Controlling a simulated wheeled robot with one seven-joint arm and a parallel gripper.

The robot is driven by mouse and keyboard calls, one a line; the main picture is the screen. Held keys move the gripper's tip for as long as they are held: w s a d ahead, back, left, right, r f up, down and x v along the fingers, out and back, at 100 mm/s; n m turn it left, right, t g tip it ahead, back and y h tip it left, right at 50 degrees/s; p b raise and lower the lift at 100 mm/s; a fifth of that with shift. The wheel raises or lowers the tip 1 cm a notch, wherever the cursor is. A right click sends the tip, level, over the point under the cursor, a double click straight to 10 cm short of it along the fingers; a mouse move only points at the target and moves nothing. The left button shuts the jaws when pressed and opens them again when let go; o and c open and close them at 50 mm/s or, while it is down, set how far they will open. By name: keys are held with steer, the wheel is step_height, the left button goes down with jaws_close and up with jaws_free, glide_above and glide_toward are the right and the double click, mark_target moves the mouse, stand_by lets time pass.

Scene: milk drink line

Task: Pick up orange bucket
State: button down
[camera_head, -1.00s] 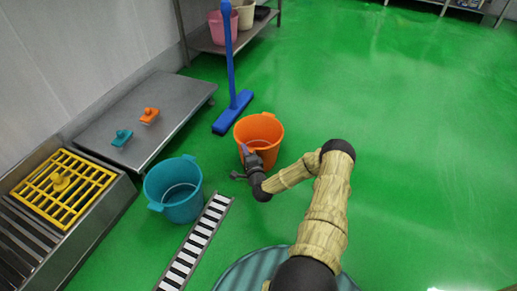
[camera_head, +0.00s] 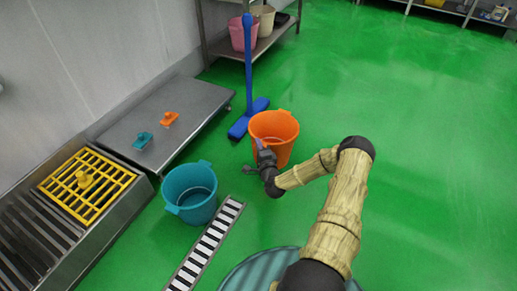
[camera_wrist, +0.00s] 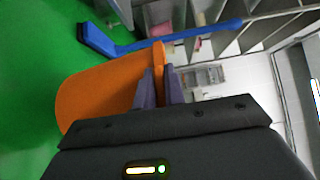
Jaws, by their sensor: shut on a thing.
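The orange bucket (camera_head: 274,130) is upright near the middle of the head view, just in front of the blue broom's head. My gripper (camera_head: 264,155) is at the bucket's near left side. In the wrist view the bucket (camera_wrist: 100,92) fills the left middle, and my gripper's two purple-grey fingers (camera_wrist: 161,88) are shut on its rim or a tab at the rim. I cannot tell from the pictures whether the bucket's base touches the floor.
A teal bucket (camera_head: 190,193) stands to the left, beside a striped drain strip (camera_head: 207,243). A blue broom (camera_head: 248,75) stands behind the orange bucket. A low metal table (camera_head: 170,120) is at left, a shelf (camera_head: 262,44) at the back. Green floor is clear at right.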

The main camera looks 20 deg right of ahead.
steer(key=shift+r, duration=0.55)
